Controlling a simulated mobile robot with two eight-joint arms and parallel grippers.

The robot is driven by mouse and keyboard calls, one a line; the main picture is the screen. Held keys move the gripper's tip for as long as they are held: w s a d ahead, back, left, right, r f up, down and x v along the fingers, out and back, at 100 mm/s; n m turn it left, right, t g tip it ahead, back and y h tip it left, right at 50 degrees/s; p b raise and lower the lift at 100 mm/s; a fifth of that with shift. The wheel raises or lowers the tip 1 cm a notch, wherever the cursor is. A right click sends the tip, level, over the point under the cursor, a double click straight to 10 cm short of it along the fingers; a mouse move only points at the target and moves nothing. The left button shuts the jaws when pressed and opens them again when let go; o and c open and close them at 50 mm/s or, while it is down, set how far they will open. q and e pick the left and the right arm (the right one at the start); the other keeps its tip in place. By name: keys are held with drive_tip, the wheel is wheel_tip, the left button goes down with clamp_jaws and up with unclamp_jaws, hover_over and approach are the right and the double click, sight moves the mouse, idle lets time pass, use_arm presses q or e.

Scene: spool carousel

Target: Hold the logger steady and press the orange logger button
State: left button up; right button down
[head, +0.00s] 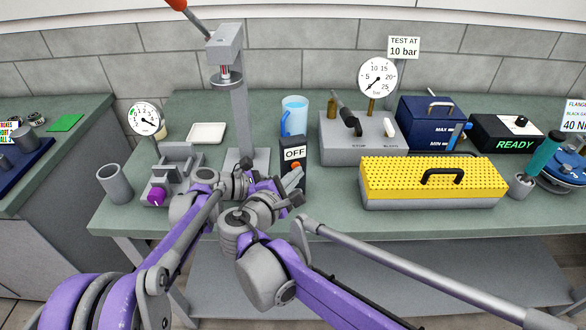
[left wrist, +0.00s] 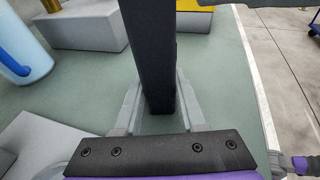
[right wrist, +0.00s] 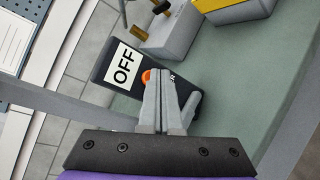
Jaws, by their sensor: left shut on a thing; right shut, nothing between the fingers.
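The logger (head: 292,143) is an upright dark box on the bench, with a white label reading OFF. It also shows in the right wrist view (right wrist: 108,77), and its dark body fills the middle of the left wrist view (left wrist: 152,50). The orange button (right wrist: 146,75) is below the label; it shows small in the head view. My left gripper (left wrist: 158,115) is shut on the logger, a finger on each side. My right gripper (right wrist: 161,82) is shut and empty, its fingertips right at the orange button; I cannot tell whether they touch it.
A yellow perforated cover with a handle (head: 432,182) is right of the logger. A grey pump box (head: 345,148) and a blue mug (head: 294,113) stand behind. A press (head: 238,110) and a grey fixture with a purple knob (head: 170,180) are to the left.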

drive_tip(key=shift+w, duration=0.15)
drive_tip(key=shift+s+d, duration=0.25)
drive_tip(key=shift+s, duration=0.7)
drive_tip(key=s, duration=0.2)
drive_tip(key=s+d, duration=0.1)
drive_tip(key=s, duration=0.2)
drive_tip(key=shift+s+d, duration=0.35)
drive_tip(key=shift+d, duration=0.05)
use_arm(q)
drive_tip(key=o, duration=1.1)
drive_tip(key=shift+c, duration=0.2)
